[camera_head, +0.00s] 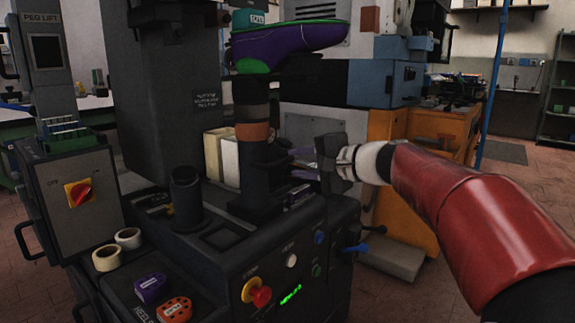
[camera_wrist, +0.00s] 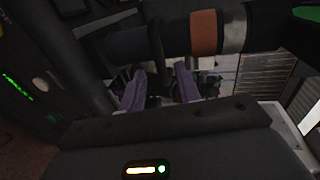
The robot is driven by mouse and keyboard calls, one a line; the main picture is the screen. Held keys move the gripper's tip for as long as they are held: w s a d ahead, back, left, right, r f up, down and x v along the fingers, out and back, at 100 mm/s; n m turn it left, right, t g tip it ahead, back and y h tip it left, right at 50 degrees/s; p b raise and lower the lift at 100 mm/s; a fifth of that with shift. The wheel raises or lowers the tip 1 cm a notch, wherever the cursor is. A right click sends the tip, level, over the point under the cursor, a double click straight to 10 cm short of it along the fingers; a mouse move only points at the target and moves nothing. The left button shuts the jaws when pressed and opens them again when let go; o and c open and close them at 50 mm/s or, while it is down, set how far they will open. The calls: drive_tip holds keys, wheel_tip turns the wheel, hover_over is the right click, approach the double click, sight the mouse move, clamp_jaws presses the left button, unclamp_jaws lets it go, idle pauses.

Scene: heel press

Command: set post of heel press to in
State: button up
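The heel press (camera_head: 222,258) is a dark machine with a control panel. Its post (camera_head: 255,178) stands upright on the machine top, dark with a brown band, and a purple and green shoe sits above it. In the wrist view the post (camera_wrist: 170,40) runs across the upper part of the picture, with the brown band right of centre. My gripper (camera_head: 318,160) is to the right of the post in the head view. In the wrist view its two purple fingers (camera_wrist: 161,84) are apart, with nothing seen held between them. Whether they touch the post cannot be told.
A short black cylinder (camera_head: 186,196) stands left of the post. A red knob (camera_head: 261,296) and a blue lever (camera_head: 356,247) are on the press front. Tape rolls (camera_head: 128,238) lie at left. An orange cabinet (camera_head: 405,205) stands behind my arm.

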sight(284, 163)
drive_tip(key=x, duration=0.5)
drive_tip(key=shift+w+a, duration=0.2)
drive_tip(key=shift+a, duration=0.15)
clamp_jaws()
